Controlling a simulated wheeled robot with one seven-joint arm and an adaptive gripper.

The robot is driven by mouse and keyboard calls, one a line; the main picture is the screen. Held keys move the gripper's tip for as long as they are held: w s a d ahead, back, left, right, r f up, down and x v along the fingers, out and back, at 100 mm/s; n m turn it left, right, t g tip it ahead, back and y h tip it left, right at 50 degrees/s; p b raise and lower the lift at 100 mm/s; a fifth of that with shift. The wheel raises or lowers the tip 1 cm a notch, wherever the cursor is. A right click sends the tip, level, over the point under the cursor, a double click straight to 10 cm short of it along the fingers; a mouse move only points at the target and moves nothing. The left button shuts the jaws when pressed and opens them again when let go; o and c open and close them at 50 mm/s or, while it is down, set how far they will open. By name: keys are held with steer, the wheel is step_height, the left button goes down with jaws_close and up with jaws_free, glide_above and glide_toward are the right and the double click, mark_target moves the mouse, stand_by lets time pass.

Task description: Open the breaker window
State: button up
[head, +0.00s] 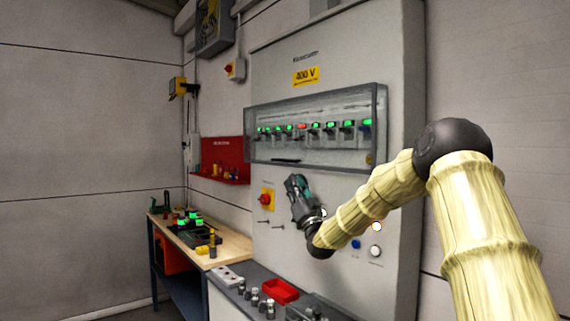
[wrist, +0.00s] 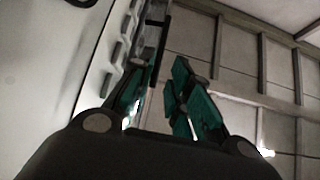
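The breaker window (head: 340,163) is a clear, grey-framed cover on the front of the grey cabinet. It looks shut over a row of breakers (head: 315,128), most with green marks and one red. A dark bar handle (head: 286,161) sits low on the window, left of its middle. My gripper (head: 293,180) points up just below this handle, in front of the cabinet. In the wrist view its two teal fingers stand apart with a gap between them (wrist: 157,80). A dark bar (wrist: 161,45) shows beyond the fingertips; I cannot tell whether they touch it.
The cabinet face (head: 335,195) has a yellow and red switch (head: 266,199) left of my gripper and buttons (head: 375,251) at lower right. A grey bench with a red tray (head: 280,291) stands below. A wooden workbench (head: 228,245) with tools stands at left.

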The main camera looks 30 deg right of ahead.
mark_target(284, 161)
steer(key=p+x, duration=0.3)
steer(key=x, duration=0.7)
steer(key=shift+w+r, duration=0.3)
jaws_close()
